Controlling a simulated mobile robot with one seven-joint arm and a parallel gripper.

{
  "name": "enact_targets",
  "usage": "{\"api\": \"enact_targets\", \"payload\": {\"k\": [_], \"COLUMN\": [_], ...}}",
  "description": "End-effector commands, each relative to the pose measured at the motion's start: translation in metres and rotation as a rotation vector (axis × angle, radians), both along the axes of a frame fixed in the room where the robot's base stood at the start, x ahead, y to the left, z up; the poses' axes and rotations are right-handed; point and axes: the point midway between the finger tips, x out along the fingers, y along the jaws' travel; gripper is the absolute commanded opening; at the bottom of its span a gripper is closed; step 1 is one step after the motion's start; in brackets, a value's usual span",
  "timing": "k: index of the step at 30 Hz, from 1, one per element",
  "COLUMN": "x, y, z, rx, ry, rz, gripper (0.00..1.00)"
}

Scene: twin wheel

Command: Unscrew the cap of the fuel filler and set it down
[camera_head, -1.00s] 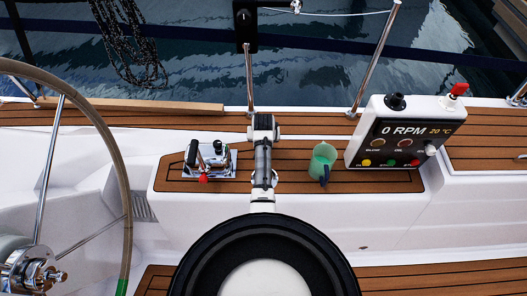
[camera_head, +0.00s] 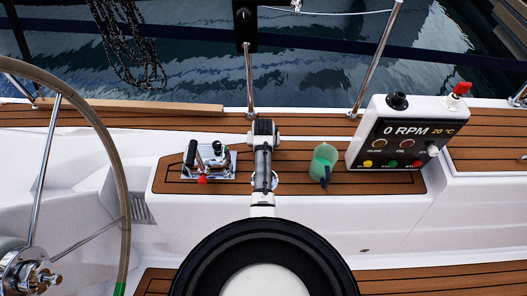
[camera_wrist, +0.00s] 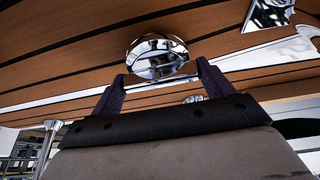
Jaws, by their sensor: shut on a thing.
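The filler cap (camera_wrist: 157,56) is a round, shiny chrome disc on the teak deck in the wrist view. The two dark fingers of my gripper (camera_wrist: 160,72) stand either side of its near edge and are shut on it. The cap appears to be at deck level; I cannot tell whether it is loose in its filler. In the head view my arm and wrist cover most of the spot, with only a bit of bright rim (camera_head: 275,181) showing beside them.
A chrome lever plate (camera_head: 210,165) with a red knob is left of my arm. The steering wheel (camera_head: 122,160) is far left. Bare teak (camera_head: 380,182) lies right of the container.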

Motion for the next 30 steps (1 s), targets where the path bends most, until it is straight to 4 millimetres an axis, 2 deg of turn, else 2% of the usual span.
{"api": "enact_targets", "payload": {"k": [6,28,29,30], "x": [0.0,0.0,0.0,0.0], "y": [0.0,0.0,0.0,0.0], "z": [-0.011,-0.018,-0.018,-0.017], "rx": [0.0,0.0,0.0,0.0], "ry": [-0.001,0.0,0.0,0.0], "rz": [0.0,0.0,0.0,0.0], "gripper": [0.48,0.48,0.81,0.86]}}
